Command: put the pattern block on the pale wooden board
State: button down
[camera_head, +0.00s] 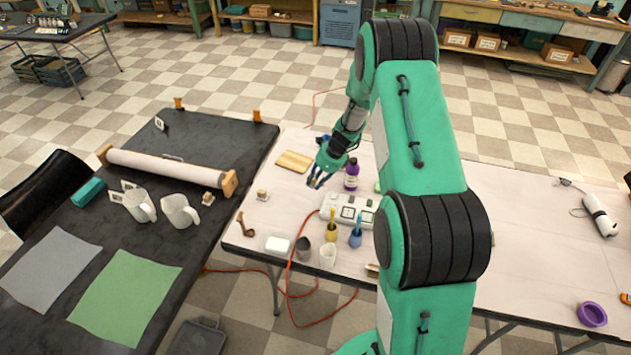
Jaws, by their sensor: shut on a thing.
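The pale wooden board (293,161) lies flat near the far left edge of the white table. My gripper (315,183) hangs over the table, just right of and nearer than the board, pointing down and left. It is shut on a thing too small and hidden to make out. I cannot tell for sure which thing is the pattern block. A small pale wooden block (262,195) stands on the table, left of my gripper.
A purple bottle (351,175) stands close right of my gripper. A white device (348,208), yellow cup (331,232), blue cup (355,237) and white soap dish (277,244) stand nearer. The dark table (190,245) holds a roller and pitchers. My arm hides the table's middle.

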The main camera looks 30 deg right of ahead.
jog(key=shift+a+r+t+h+p, duration=0.15)
jog(key=shift+r+t+h+p, duration=0.2)
jog(key=shift+p, duration=1.5)
jog(key=shift+s+f+n+h+p, duration=0.25)
jog(key=shift+s+n+h+p, duration=0.1)
jog(key=shift+p, duration=0.3)
jog(key=shift+w, duration=0.2)
send_over(306, 168)
jog(key=s, duration=0.1)
jog(key=shift+d+f, duration=0.3)
jog(key=shift+f, duration=0.5)
jog(key=shift+s, duration=0.1)
jog(key=shift+f, duration=1.75)
jog(key=c, duration=1.5)
grip_release()
jog(key=shift+o, duration=0.2)
